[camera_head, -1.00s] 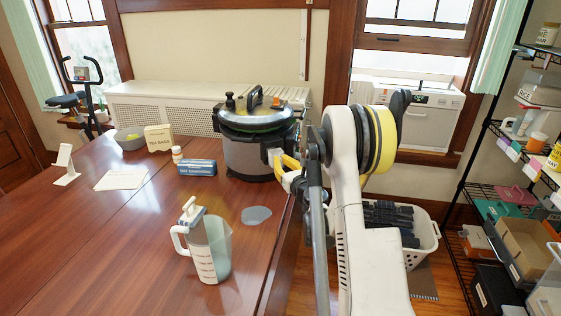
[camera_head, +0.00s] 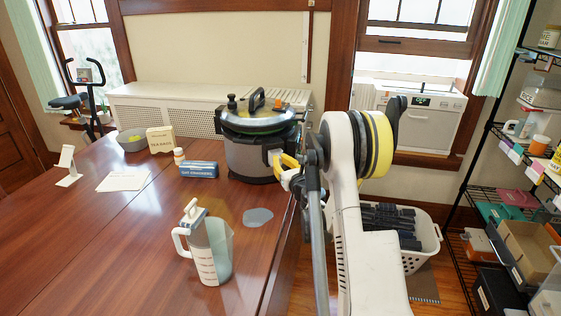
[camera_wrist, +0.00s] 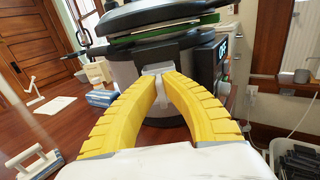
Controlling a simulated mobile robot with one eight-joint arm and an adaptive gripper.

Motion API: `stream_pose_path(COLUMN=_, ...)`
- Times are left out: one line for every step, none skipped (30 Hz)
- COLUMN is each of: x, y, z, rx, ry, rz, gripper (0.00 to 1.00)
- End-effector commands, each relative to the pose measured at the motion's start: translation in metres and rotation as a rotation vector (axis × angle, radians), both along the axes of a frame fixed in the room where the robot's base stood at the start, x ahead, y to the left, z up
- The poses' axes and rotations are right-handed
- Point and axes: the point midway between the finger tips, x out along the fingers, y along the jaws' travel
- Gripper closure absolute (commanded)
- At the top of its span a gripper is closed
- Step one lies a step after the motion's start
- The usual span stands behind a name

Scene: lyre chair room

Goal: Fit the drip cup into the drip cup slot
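The pressure cooker (camera_head: 246,158) stands at the table's far right corner, its dark lid on with a green band at the rim. My gripper (camera_head: 276,163) is at the cooker's side. In the wrist view the yellow fingers (camera_wrist: 161,80) close around a small pale, translucent piece, which appears to be the drip cup (camera_wrist: 158,70). The cup is right in front of a dark grey bracket (camera_wrist: 165,52) on the cooker's wall, apparently the slot area. The fingers hide much of the cup. I cannot tell whether it is seated in the slot.
A measuring pitcher (camera_head: 208,250) and a flat grey disc (camera_head: 258,217) are at the table's near right. A blue-and-white box (camera_head: 199,170), a small bottle (camera_head: 179,157) and a paper (camera_head: 123,181) lie left of the cooker. A white basket (camera_head: 422,245) is on the floor right.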

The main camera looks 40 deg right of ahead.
Motion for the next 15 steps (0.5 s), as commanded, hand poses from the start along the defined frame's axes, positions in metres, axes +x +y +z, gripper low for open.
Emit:
stream_pose_path(x=0.001, y=0.0, z=0.0, rx=0.0, ry=0.0, rz=0.0, gripper=1.0)
stream_pose_path(x=0.002, y=0.0, z=0.0, rx=0.0, ry=0.0, rz=0.0, gripper=1.0)
stream_pose_path(x=0.003, y=0.0, z=0.0, rx=0.0, ry=0.0, rz=0.0, gripper=1.0)
stream_pose_path(x=0.004, y=0.0, z=0.0, rx=0.0, ry=0.0, rz=0.0, gripper=1.0)
stream_pose_path(x=0.004, y=-0.001, z=0.0, rx=0.0, ry=0.0, rz=0.001, gripper=1.0)
stream_pose_path(x=0.005, y=-0.001, z=0.0, rx=0.0, ry=0.0, rz=0.001, gripper=1.0)
stream_pose_path(x=0.006, y=-0.001, z=0.0, rx=0.0, ry=0.0, rz=0.001, gripper=1.0)
stream_pose_path(x=0.007, y=-0.001, z=0.0, rx=0.0, ry=0.0, rz=0.001, gripper=1.0)
stream_pose_path(x=0.008, y=-0.001, z=0.0, rx=0.0, ry=0.0, rz=0.001, gripper=1.0)
stream_pose_path(x=0.009, y=-0.002, z=0.0, rx=0.0, ry=0.0, rz=0.001, gripper=1.0)
stream_pose_path(x=0.009, y=-0.002, z=0.0, rx=0.0, ry=0.0, rz=0.001, gripper=1.0)
stream_pose_path(x=0.01, y=-0.002, z=0.0, rx=0.0, ry=0.0, rz=0.001, gripper=1.0)
stream_pose_path(x=0.011, y=-0.002, z=0.0, rx=0.0, ry=0.0, rz=0.001, gripper=1.0)
stream_pose_path(x=0.012, y=-0.002, z=0.0, rx=0.0, ry=0.0, rz=0.001, gripper=1.0)
stream_pose_path(x=0.013, y=-0.003, z=0.0, rx=0.0, ry=0.0, rz=0.001, gripper=1.0)
